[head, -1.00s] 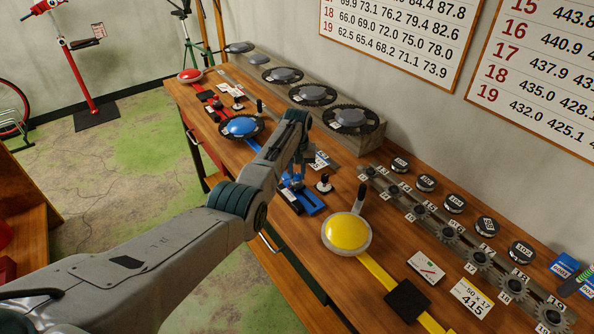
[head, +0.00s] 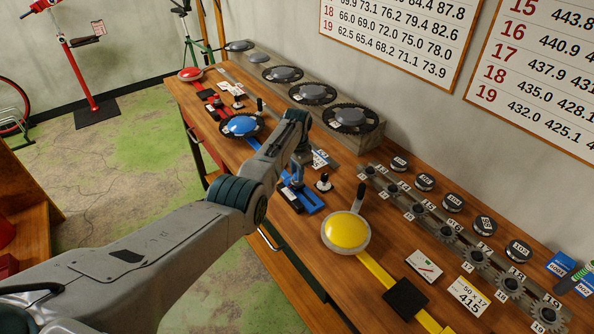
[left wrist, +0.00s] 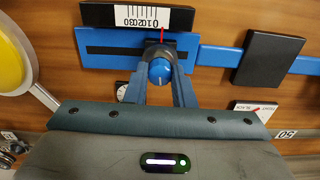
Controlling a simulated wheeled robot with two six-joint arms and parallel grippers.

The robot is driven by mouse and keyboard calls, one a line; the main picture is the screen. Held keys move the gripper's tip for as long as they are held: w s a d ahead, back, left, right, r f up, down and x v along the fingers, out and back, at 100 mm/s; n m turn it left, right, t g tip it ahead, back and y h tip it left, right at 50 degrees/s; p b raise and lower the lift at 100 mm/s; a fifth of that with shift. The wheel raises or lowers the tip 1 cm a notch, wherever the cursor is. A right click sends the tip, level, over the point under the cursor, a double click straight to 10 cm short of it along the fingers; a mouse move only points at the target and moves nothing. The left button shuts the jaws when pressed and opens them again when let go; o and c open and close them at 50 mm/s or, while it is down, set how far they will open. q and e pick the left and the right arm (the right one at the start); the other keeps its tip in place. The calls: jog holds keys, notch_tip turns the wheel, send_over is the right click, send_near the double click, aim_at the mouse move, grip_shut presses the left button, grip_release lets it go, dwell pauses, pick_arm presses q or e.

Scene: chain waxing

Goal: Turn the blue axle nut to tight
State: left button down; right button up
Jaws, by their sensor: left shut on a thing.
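The blue axle nut (left wrist: 160,72) is a round blue knob with a white mark on its face, in the upper middle of the left wrist view. My left gripper (left wrist: 160,84) is shut on it, with one blue-grey finger on each side. The nut sits on a blue slide block (left wrist: 108,51). Above it is a white scale (left wrist: 140,16) with black numbers, and a thin red pointer stands near the 0. In the head view my left gripper (head: 295,180) is over the blue block (head: 311,204) on the bench and hides the nut. My right gripper is out of view.
A yellow disc (head: 346,231) with an upright handle stands right of the gripper. A blue disc (head: 241,126) on a chainring lies farther back. A dark-topped pin (head: 324,182) stands close by. A row of sprockets (head: 448,232) runs along the right.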

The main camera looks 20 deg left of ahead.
pick_arm(q)
jog(key=m, duration=0.3)
jog(key=shift+r, duration=0.15)
jog(key=shift+m, duration=0.4)
jog(key=shift+w, duration=0.1)
jog(key=c, duration=1.2)
grip_release()
jog(key=shift+c, duration=0.2)
notch_tip(320, 180, up, 11)
jog(key=b, duration=0.3)
